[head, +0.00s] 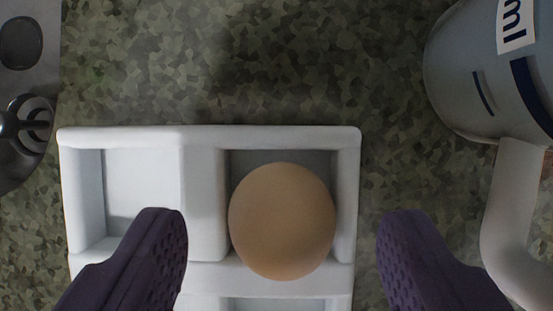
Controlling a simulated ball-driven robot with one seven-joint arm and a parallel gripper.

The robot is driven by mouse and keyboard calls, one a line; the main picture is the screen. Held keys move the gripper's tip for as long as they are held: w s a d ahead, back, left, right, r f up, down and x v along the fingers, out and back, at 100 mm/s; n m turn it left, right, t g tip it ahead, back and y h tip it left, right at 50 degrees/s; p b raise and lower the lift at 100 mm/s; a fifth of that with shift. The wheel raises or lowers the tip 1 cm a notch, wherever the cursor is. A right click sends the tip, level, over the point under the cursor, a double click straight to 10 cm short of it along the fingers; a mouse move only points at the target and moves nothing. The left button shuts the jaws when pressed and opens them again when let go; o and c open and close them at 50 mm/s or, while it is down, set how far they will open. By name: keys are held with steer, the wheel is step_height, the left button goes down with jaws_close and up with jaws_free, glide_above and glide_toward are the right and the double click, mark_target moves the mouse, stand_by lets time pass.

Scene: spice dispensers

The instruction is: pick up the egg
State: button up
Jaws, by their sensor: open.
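A brown egg (282,222) sits in the upper right compartment of a white divided tray (272,137). My gripper (282,228) is open, with one purple finger on each side of the egg in the picture. The left finger covers part of the tray's left side. The right finger lies just right of the tray's right edge. Neither finger appears to touch the egg; how high they are above the tray I cannot tell.
The upper left compartment (143,185) looks empty. A pale grey measuring cup (455,85) with a handle (512,220) stands at the right. A metal object (30,90) lies at the left edge. The speckled counter (300,60) is clear above the tray.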

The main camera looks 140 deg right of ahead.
steer(key=shift+w+a+f, duration=0.15)
steer(key=shift+w+f, duration=0.05)
steer(key=shift+f, duration=0.4)
steer(key=c, duration=1.1)
steer(key=shift+r, duration=0.1)
